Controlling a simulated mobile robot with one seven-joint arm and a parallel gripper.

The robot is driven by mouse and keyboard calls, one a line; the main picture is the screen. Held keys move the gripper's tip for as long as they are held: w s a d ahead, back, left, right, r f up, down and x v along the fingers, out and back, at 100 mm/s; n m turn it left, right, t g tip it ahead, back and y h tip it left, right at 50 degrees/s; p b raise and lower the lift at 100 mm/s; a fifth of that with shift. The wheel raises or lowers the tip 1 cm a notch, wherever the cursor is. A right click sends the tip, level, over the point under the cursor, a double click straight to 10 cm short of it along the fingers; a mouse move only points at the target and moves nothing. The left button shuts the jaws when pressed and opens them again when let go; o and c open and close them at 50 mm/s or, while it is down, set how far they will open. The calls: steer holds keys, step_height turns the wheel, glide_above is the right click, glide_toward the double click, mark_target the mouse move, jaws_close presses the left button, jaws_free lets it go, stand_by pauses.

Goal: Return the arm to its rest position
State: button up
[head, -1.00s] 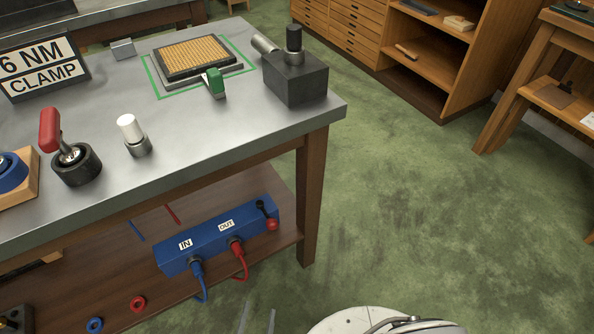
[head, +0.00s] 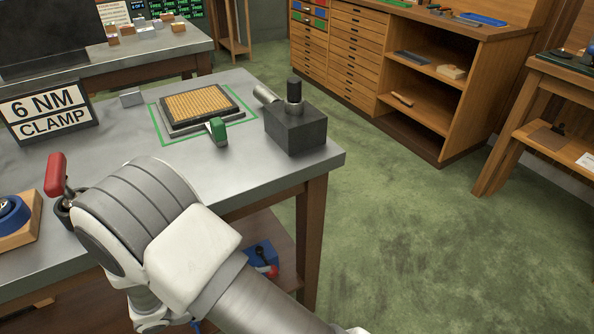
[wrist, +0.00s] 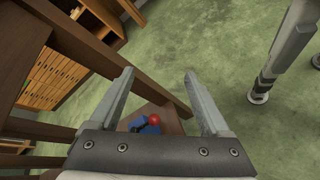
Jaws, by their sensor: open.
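My arm (head: 165,225) crosses the lower left of the head view, in front of the metal-topped bench (head: 290,170). The hand end is out of sight in the head view. In the wrist view my gripper (wrist: 158,82) is open, its two fingers apart with nothing between the tips. Beyond the fingers are a dark wooden bench leg (wrist: 150,82) and green floor. A blue block with a red knob (wrist: 148,124) shows past the gripper's base, on the lower shelf.
On the bench are a 6 NM CLAMP sign (head: 45,115), a gold gridded plate (head: 198,103), a green-handled clamp (head: 217,130), a dark block (head: 296,128) and a red-handled lever (head: 56,175). A wooden cabinet (head: 440,90) stands behind. The green floor (head: 400,230) at right is clear.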

steer(key=w+d+r+m+g+y, duration=0.2)
steer(key=d+r+m+g, duration=0.4)
steer(key=r, duration=0.4)
steer(key=s+d+r+m+t+y, duration=0.2)
steer(key=s+d+r+m+y, duration=0.25)
steer(key=d+r, duration=0.45)
steer(key=s+d+r+m+t+y, duration=0.3)
steer(key=s+d+r+m+y, duration=0.15)
steer(key=d+r, duration=0.4)
step_height(320, 180, up, 24)
steer(key=a+p, duration=0.1)
steer(key=p, duration=2.1)
steer(key=shift+a+r+p, duration=0.2)
steer(key=shift+a+p, duration=0.1)
steer(key=shift+a, duration=0.15)
